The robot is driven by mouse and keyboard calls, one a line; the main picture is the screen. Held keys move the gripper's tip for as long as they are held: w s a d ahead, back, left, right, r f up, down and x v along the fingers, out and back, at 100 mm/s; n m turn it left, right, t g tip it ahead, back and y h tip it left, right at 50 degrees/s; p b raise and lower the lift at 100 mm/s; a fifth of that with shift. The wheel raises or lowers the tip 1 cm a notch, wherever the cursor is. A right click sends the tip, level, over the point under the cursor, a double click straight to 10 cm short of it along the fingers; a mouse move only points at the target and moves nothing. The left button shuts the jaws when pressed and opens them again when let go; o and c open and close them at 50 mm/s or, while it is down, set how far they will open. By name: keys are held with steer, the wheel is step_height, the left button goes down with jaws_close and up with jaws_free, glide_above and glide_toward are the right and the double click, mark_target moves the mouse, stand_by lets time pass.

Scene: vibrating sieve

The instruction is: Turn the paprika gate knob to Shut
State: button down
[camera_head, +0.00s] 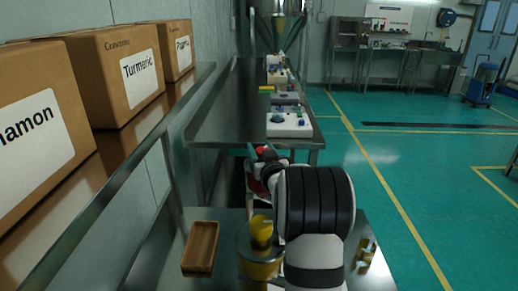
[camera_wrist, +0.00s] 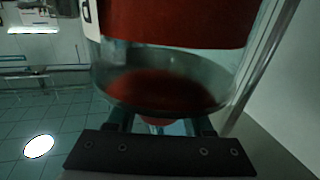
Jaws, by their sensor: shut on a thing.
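In the wrist view a clear round container (camera_wrist: 165,62) filled with red-brown powder fills the upper middle, with part of a white label at its upper left. My gripper (camera_wrist: 160,124) is below it, its two fingers shut on a small reddish piece (camera_wrist: 152,121), which appears to be the paprika gate knob. The fingers and my gripper's dark bar hide most of the knob, so its turn and any Shut mark cannot be read. In the head view my gripper (camera_head: 262,153) is small, beyond my arm, near the steel bench; the knob cannot be made out there.
Cardboard boxes, one marked Turmeric (camera_head: 130,75), stand on a steel shelf at the left. A brown wooden tray (camera_head: 201,246) and a yellow container (camera_head: 261,240) are on the near table. A steel bench (camera_head: 228,110) runs ahead. The green floor at the right is open.

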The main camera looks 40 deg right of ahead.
steer(key=shift+r, duration=0.1)
stand_by(0.3)
steer(key=shift+c, duration=1.5)
jaws_free()
step_height(320, 180, up, 4)
steer(key=s+d+r, duration=0.4)
steer(key=s+r, duration=0.3)
steer(key=s, duration=0.4)
